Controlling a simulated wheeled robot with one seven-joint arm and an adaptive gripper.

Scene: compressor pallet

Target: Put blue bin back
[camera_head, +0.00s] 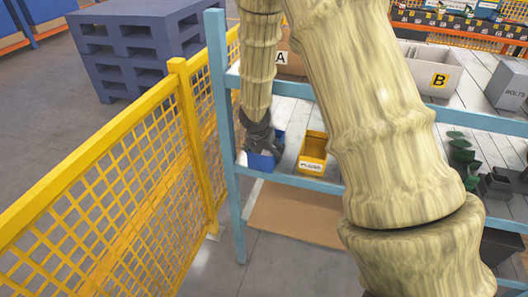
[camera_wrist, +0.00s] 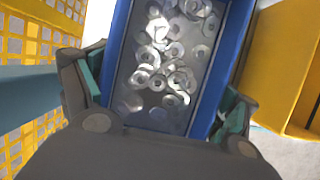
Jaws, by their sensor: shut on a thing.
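The blue bin (camera_head: 262,161) is at the left end of the shelf, just inside the light blue post. In the wrist view the blue bin (camera_wrist: 208,97) holds many silver washers (camera_wrist: 168,50). My gripper (camera_head: 262,138) is above the bin in the head view. In the wrist view my gripper (camera_wrist: 160,115) has a finger on each side of the bin and is shut on it. I cannot tell whether the bin's underside touches the shelf.
A yellow bin (camera_head: 313,155) labelled "PLUGS" stands just right of the blue bin. The light blue rack post (camera_head: 225,120) and yellow mesh fence (camera_head: 100,190) are close on the left. Box B (camera_head: 430,72), a grey bolts box (camera_head: 508,88) and green parts (camera_head: 463,155) are farther right.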

